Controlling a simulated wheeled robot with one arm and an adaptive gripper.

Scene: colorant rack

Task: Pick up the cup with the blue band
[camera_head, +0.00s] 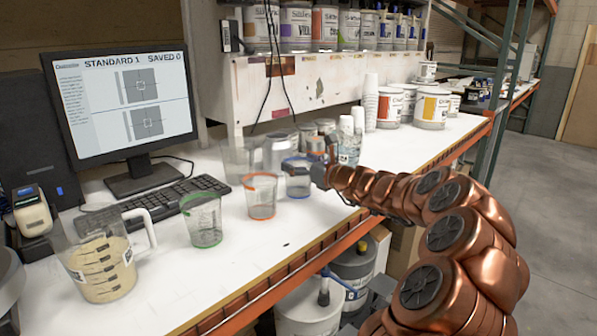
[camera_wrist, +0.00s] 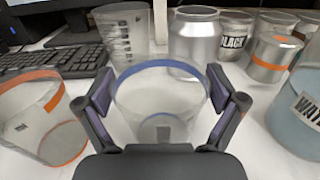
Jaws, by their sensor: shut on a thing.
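The cup with the blue band (camera_wrist: 160,102) is clear plastic and stands upright between my fingers in the wrist view. In the head view the cup (camera_head: 297,184) is on the white bench, partly hidden by my gripper (camera_head: 312,170). My gripper (camera_wrist: 165,118) has a finger pad on each side of the cup, just below its blue rim, and is shut on it. I cannot tell whether the cup's base touches the bench.
A cup with an orange band (camera_head: 262,197) stands close on the left, then a green-banded cup (camera_head: 203,222) and a pitcher (camera_head: 100,262). A silver can (camera_wrist: 195,40) stands just behind. A jar with pale blue contents (camera_wrist: 300,112) is on the right.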

